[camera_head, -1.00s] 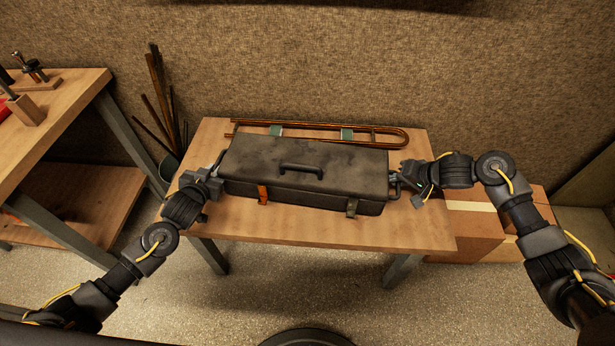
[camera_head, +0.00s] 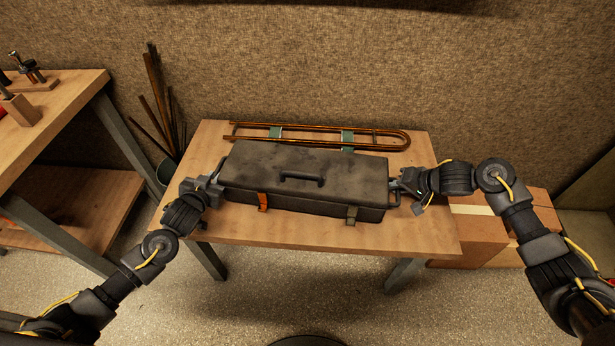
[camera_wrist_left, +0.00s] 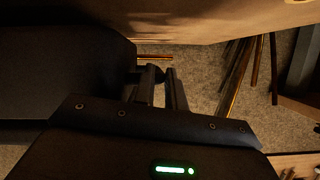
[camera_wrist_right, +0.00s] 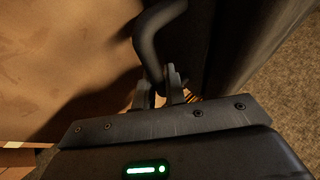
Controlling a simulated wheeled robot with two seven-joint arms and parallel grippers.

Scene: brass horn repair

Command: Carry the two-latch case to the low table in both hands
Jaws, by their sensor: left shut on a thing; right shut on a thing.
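The dark grey two-latch case (camera_head: 340,176) is level over the low table (camera_head: 300,234), top handle up; I cannot tell whether its base touches the wood. Its orange latch (camera_head: 262,201) and grey-green latch (camera_head: 351,214) face me. My left gripper (camera_head: 215,183) is shut at the case's left end, on a side handle mostly hidden by the fingers; the left wrist view shows the fingers (camera_wrist_left: 163,85) there. My right gripper (camera_head: 401,185) is shut on the right side handle, a dark bent bar (camera_wrist_right: 150,35) in the right wrist view.
A brass slide (camera_head: 320,131) on green supports (camera_head: 347,139) lies along the table's back edge, behind the case. A workbench (camera_head: 60,100) stands left, with long rods in a bin (camera_head: 165,168) between. Cardboard boxes (camera_head: 485,235) stand right. The table's front strip is bare.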

